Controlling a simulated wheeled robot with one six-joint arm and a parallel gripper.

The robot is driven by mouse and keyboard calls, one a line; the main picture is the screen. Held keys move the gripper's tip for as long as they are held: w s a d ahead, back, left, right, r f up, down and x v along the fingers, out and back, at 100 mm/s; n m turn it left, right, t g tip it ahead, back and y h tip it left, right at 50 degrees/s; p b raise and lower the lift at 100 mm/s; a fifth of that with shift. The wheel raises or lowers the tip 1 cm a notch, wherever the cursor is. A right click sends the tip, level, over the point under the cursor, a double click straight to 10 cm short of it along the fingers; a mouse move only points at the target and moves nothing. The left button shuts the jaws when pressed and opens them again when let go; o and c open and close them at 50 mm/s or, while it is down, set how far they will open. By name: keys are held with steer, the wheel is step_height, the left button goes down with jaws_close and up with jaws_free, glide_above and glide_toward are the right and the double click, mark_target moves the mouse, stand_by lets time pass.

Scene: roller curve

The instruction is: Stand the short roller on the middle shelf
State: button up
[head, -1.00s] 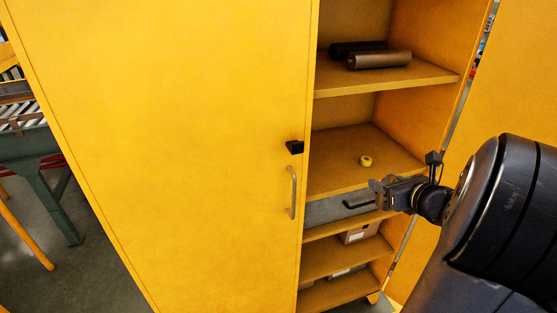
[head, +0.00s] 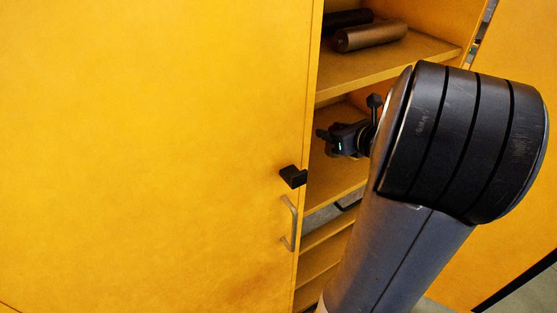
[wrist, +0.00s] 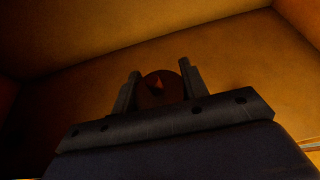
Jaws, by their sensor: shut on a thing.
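In the wrist view, a dark reddish-brown round thing (wrist: 160,88), which looks like the end of the short roller, sits between the two fingers of my gripper (wrist: 160,85). The gripper is shut on it. Its length is hidden, and I cannot tell whether it is upright. In the head view, my gripper (head: 327,137) is inside the yellow cabinet, above the middle shelf (head: 335,185). I cannot tell whether the roller touches the shelf.
A brown roller (head: 370,37) and a black roller (head: 346,19) lie on the upper shelf (head: 400,58). The left door (head: 150,150), with a black latch (head: 293,177) and a handle (head: 289,223), borders the opening. My arm hides much of the right side.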

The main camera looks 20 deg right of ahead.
step_height(320, 180, down, 10)
steer(key=shift+r+b, duration=0.1)
steer(key=shift+b, duration=0.35)
steer(key=shift+f, duration=0.25)
steer(key=o, duration=1.3)
steer(key=shift+s, duration=0.1)
steer(key=shift+r, duration=0.1)
steer(key=shift+r, duration=0.2)
steer(key=v, duration=1.2)
steer(key=shift+f, duration=0.25)
